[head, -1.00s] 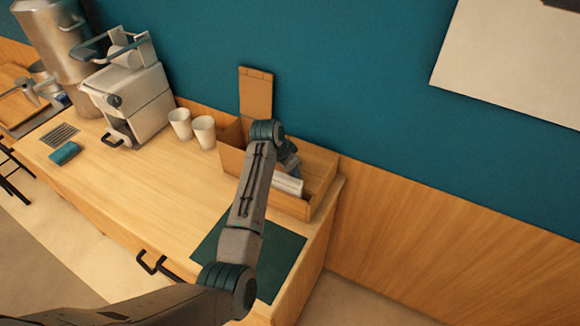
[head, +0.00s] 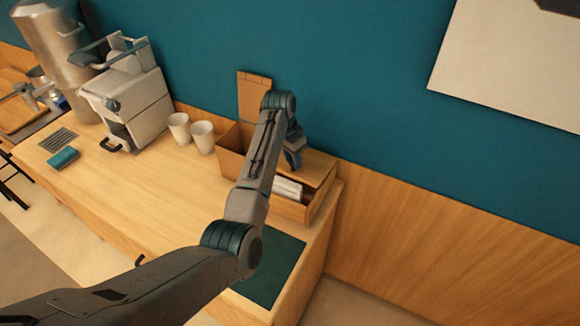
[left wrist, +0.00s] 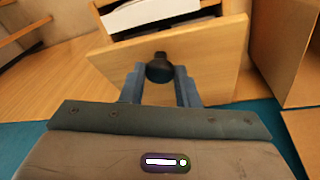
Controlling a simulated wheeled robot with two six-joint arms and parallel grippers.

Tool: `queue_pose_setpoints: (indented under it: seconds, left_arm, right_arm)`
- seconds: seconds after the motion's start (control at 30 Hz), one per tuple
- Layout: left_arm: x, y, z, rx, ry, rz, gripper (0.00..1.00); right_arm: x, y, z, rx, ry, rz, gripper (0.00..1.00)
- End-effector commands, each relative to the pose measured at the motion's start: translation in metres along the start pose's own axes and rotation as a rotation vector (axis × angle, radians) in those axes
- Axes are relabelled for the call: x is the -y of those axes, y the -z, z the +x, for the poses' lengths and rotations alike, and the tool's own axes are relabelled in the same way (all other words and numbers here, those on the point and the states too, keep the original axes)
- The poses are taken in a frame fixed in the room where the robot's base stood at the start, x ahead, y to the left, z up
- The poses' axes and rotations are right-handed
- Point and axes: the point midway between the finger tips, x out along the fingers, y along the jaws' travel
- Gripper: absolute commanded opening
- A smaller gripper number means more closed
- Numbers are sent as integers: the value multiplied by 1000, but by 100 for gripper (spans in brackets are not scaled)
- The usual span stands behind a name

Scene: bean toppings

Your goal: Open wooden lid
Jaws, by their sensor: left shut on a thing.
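The wooden box (head: 294,211) stands on the right end of the counter. Its right lid (head: 316,164) has an edge raised from the box, and a white thing (head: 287,188) shows in the gap in front. In the left wrist view the lid (left wrist: 208,58) is a tilted wooden panel with a black round knob (left wrist: 159,69). My left gripper (left wrist: 160,86) is shut on the knob, one finger on each side. In the head view my left gripper (head: 293,159) is over the lid, partly hidden by its own arm. My right gripper is not in view.
Another lid (head: 254,93) stands upright against the wall at the box's left part. Two white cups (head: 190,132) and a coffee machine (head: 128,102) stand left of the box. A dark green mat (head: 272,267) lies in front. The counter's middle is clear.

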Motion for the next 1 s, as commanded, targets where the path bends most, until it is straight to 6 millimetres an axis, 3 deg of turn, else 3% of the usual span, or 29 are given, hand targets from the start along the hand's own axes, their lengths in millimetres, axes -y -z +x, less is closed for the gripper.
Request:
queue_pose_setpoints:
  seconds: [0.3, 1.0]
  left_arm:
    - [5, 19, -19, 137, -51, -21, 0]
    - [10, 40, -35, 280, -106, -44, 0]
  right_arm:
    - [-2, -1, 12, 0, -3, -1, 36]
    - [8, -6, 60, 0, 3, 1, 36]
